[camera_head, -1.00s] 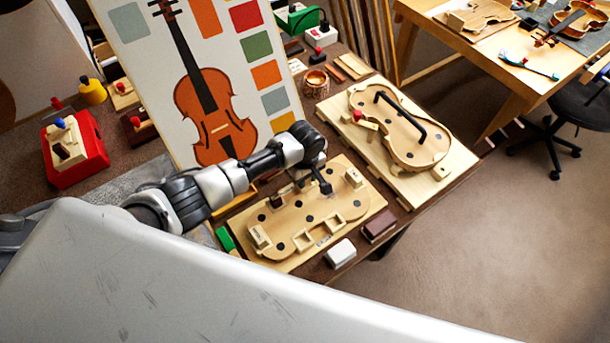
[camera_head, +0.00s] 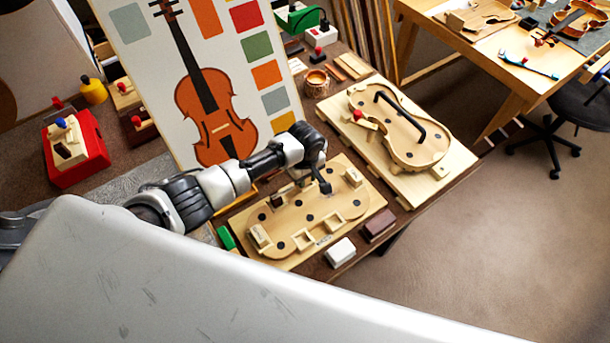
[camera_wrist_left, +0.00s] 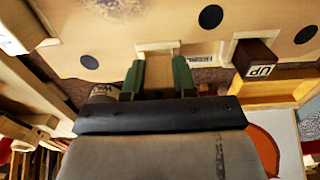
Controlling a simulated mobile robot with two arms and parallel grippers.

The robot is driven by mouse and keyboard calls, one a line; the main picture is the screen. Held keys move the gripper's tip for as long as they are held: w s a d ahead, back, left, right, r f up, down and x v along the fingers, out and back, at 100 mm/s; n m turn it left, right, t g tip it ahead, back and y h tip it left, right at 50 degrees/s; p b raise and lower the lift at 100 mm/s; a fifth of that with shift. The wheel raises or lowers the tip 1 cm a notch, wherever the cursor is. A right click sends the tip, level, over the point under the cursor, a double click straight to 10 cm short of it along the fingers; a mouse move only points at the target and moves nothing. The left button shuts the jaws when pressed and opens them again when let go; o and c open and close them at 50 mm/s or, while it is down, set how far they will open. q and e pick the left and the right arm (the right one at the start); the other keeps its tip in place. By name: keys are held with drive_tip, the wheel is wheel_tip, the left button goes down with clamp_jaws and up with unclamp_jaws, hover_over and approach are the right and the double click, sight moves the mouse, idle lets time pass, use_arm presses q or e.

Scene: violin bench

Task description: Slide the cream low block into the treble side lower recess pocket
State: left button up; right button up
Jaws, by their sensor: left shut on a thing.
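My left gripper (camera_wrist_left: 158,82) is shut on the cream low block (camera_wrist_left: 158,74), a pale tan piece between its green finger pads in the left wrist view. The block is at the mouth of a pale-rimmed recess pocket (camera_wrist_left: 158,46) on the edge of the wooden mould. I cannot tell how deep it sits. In the head view my left gripper is over the far side of the violin-shaped mould (camera_head: 290,216), and the arm hides the block there. My right gripper is in neither view.
A dark block marked "UP" (camera_wrist_left: 260,62) sits in a neighbouring pocket. A white block (camera_head: 340,252) and a brown block (camera_head: 379,226) lie along the near bench edge. A violin-body board (camera_head: 448,165) stands to the right. The violin poster (camera_head: 150,85) rises behind my arm.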

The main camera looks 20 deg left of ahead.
use_arm(q)
drive_tip(key=shift+f, duration=0.45)
drive_tip(key=o, duration=1)
drive_tip(key=shift+c, duration=0.2)
wheel_tip(320, 180, up, 11)
drive_tip(key=shift+f, duration=0.15)
idle(0.4)
